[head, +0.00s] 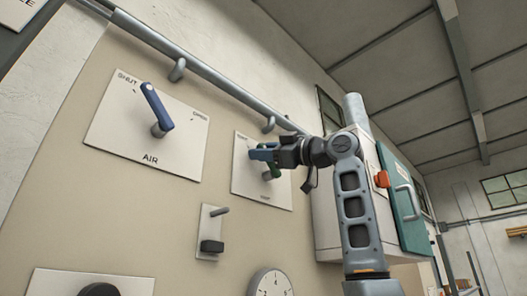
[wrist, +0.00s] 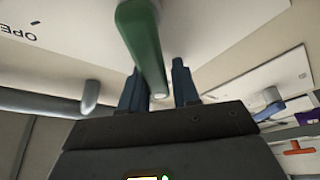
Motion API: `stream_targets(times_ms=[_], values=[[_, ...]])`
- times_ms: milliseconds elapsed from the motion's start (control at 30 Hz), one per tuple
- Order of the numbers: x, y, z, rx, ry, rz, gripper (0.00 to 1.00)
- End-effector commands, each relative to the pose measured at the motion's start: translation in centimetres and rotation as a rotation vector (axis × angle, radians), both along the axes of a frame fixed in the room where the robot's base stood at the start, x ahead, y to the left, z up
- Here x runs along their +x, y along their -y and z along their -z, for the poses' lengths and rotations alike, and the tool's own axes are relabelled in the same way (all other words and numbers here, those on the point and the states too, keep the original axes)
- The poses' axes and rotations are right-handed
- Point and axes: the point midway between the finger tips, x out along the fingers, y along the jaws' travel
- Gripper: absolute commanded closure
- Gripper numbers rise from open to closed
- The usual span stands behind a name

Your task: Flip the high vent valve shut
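The vent valve is a green lever on a white plate (head: 249,183) on the wall panel; its small lettering is hard to read in the head view. In the wrist view the green lever (wrist: 143,42) reaches from the top down toward my gripper, and part of an upside-down "OPEN" label shows on its plate. My gripper (head: 257,153) is at this lever, covering part of it in the head view. In the wrist view its two blue fingers (wrist: 159,88) stand apart, with the lever's end between them. A gap shows beside the lever, so the fingers are not closed on it.
A blue-levered AIR valve (head: 157,107) is on a larger plate to the left. A grey pipe (head: 215,78) runs above the plates. Below are a small black-knobbed switch (head: 211,246) and a dial gauge (head: 270,284). A cabinet with a teal door (head: 400,203) stands to the right.

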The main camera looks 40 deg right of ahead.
Motion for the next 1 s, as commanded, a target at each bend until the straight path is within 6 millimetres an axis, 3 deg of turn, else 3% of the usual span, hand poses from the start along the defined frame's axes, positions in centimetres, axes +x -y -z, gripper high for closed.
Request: stream_targets(times_ms=[167, 467, 1000], values=[[0.0, 0.0, 0.0, 0.002, 0.0, 0.0, 0.53], [-0.3, 0.2, 0.1, 0.004, 0.002, 0.001, 0.53], [-6.8, 2.3, 2.1, 0.003, 0.002, 0.001, 0.53]])
